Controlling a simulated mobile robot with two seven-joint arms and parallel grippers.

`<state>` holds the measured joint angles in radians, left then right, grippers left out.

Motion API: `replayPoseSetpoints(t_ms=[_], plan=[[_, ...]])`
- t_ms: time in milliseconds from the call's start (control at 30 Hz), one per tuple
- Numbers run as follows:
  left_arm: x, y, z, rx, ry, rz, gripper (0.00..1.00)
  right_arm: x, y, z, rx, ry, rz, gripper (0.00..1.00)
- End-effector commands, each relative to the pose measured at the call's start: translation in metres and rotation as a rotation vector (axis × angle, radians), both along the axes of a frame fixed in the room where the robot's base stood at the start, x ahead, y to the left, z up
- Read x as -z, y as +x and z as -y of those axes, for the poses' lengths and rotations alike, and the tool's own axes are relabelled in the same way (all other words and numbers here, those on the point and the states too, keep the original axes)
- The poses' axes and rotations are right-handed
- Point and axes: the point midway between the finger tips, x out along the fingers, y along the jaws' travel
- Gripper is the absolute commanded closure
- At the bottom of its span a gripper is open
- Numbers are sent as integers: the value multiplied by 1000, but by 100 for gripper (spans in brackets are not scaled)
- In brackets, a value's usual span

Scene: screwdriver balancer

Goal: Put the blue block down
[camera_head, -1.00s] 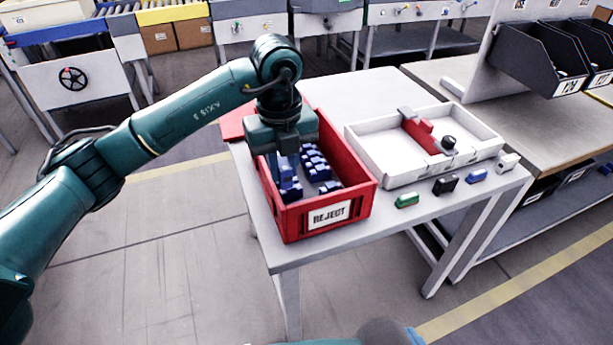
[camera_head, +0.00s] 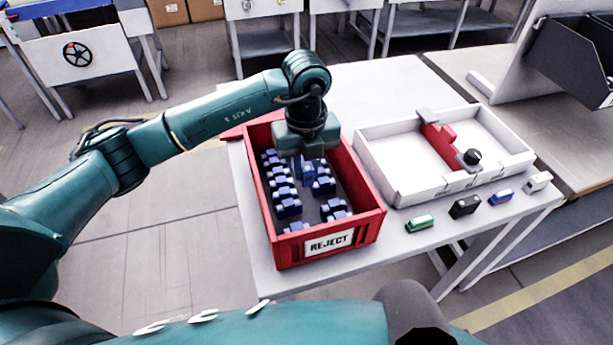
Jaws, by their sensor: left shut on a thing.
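My left gripper (camera_head: 308,153) points down inside the far half of the red box labelled REJECT (camera_head: 372,222). It is shut on a blue block (camera_head: 308,168), which shows just under the fingers among other blue blocks. The gripper hides the top of the held block. I cannot tell whether the held block touches the blocks below. Several blue blocks (camera_head: 289,208) lie in rows on the box's dark floor. My right gripper is not in view.
A white tray (camera_head: 395,170) with a red divider (camera_head: 437,143) and a black knob (camera_head: 472,157) stands right of the box. A green block (camera_head: 419,222), black block (camera_head: 464,207), blue piece (camera_head: 501,197) and white piece (camera_head: 537,181) lie along the table's front edge.

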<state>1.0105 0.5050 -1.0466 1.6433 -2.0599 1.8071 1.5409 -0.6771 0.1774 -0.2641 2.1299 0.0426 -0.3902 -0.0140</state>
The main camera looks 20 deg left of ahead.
Motion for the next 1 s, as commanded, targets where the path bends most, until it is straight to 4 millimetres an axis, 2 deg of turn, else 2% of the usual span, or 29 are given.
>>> replayPoseSetpoints(t_ms=[300, 700, 733, 1000], plan=[[37, -1, 0, 0, 0, -2, 100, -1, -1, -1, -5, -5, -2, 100], [44, 0, 0, 1, -1, 1, 100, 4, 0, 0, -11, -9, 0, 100], [43, 0, 0, 1, -1, 1, 78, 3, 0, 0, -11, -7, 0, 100], [42, 0, 0, 1, 0, 0, 58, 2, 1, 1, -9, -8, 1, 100]])
